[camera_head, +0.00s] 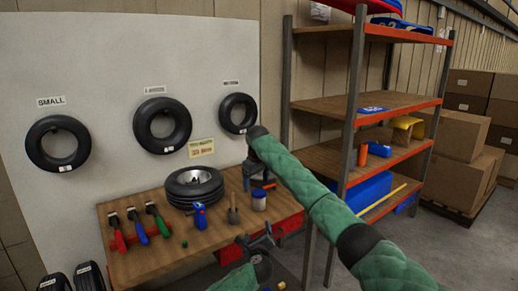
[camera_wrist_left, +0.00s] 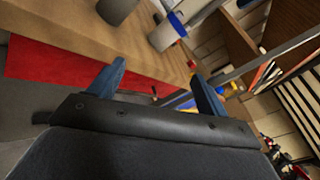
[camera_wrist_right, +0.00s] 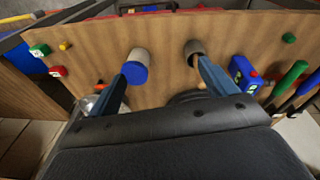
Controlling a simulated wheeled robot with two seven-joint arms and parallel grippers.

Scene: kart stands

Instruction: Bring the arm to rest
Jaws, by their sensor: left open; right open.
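My right gripper (camera_head: 262,184) is open and empty, hanging over the right part of the workbench (camera_head: 160,258) in the head view. In the right wrist view its blue fingers (camera_wrist_right: 168,75) are apart above the bench, with a white-and-blue can (camera_wrist_right: 135,70) near the left finger. My left gripper (camera_head: 262,243) is lower, by the bench's front edge. In the left wrist view its two blue fingers (camera_wrist_left: 157,82) are apart with nothing between them; a red panel (camera_wrist_left: 45,68) under the bench top lies behind. The head view hides part of both grippers.
Tires hang on the white board (camera_head: 95,95). A shelf rack (camera_head: 385,104) stands right; floor beyond it is partly clear.

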